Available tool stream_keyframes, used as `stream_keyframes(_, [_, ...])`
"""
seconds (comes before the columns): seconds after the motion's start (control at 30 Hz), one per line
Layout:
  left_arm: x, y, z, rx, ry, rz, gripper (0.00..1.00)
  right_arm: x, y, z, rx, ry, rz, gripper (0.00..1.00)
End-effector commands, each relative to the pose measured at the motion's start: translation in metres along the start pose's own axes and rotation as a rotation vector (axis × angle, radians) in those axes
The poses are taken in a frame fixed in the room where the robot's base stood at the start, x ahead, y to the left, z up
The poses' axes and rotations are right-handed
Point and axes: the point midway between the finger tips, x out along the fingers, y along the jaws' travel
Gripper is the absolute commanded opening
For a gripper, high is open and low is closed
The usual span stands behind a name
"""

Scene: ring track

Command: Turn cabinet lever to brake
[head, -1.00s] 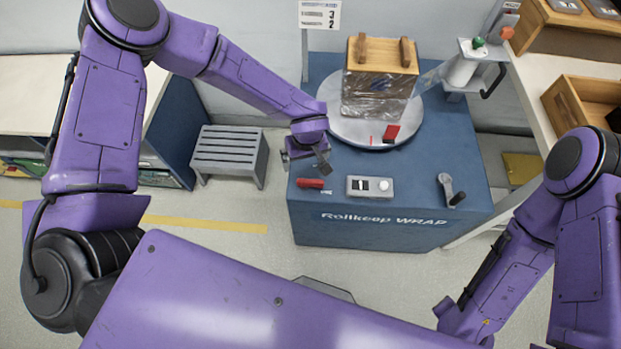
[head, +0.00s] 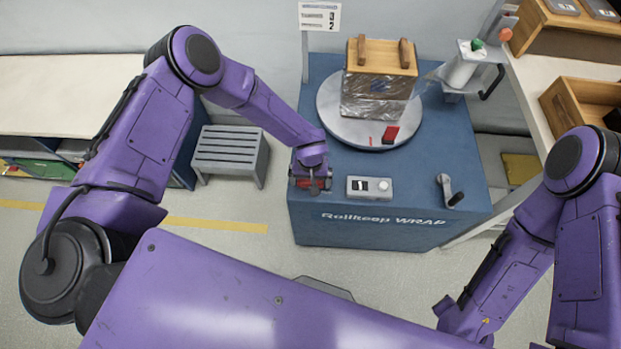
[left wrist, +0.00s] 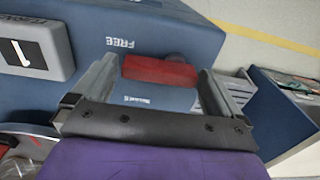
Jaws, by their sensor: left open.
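The red lever (head: 309,184) is on the top of the blue cabinet (head: 370,232), near its front left corner, and my left gripper partly hides it in the head view. In the left wrist view the red lever (left wrist: 160,71) lies crosswise between the fingers, near a round grey hub. A white "FREE" label (left wrist: 123,42) is beside it; a second small label is too blurred to read. My left gripper (left wrist: 158,80) is open, with a finger at each end of the lever; contact cannot be told. My right gripper is not visible in the head view.
A grey control box (head: 370,188) sits just right of the lever, and a grey crank (head: 449,190) farther right. Behind is a round turntable (head: 338,128) with a wrapped crate (head: 375,95). A grey step stool (head: 229,152) stands left of the cabinet.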

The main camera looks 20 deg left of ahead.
Motion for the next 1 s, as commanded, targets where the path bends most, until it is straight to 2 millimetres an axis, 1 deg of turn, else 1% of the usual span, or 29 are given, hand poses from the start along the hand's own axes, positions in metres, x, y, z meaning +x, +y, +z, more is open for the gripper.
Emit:
stream_keyframes(0.13, [0.000,0.000,0.000,0.000,0.000,0.000,1.00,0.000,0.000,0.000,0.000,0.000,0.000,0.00])
stream_keyframes(0.17, [0.000,0.000,0.000,0.000,0.000,0.000,0.94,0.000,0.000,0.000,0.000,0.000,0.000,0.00])
stream_keyframes(0.2, [0.000,0.000,0.000,0.000,0.000,0.000,0.80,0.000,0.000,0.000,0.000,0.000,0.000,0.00])
stream_keyframes(0.27, [0.000,0.000,0.000,0.000,0.000,0.000,0.61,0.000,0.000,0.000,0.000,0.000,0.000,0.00])
stream_keyframes(0.3, [0.000,0.000,0.000,0.000,0.000,0.000,0.56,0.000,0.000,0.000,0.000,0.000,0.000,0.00])
stream_keyframes(0.53, [0.000,0.000,0.000,-0.013,-0.001,0.000,0.57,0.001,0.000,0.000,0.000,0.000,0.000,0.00])
stream_keyframes(0.67, [0.001,0.000,-0.001,-0.052,-0.001,0.000,0.57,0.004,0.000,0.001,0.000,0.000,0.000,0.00])
stream_keyframes(0.87, [0.002,-0.001,-0.003,-0.176,-0.002,0.001,0.57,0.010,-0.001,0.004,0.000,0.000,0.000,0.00])
stream_keyframes(1.0, [0.002,-0.001,-0.005,-0.300,-0.002,0.000,0.57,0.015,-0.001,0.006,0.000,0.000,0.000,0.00])
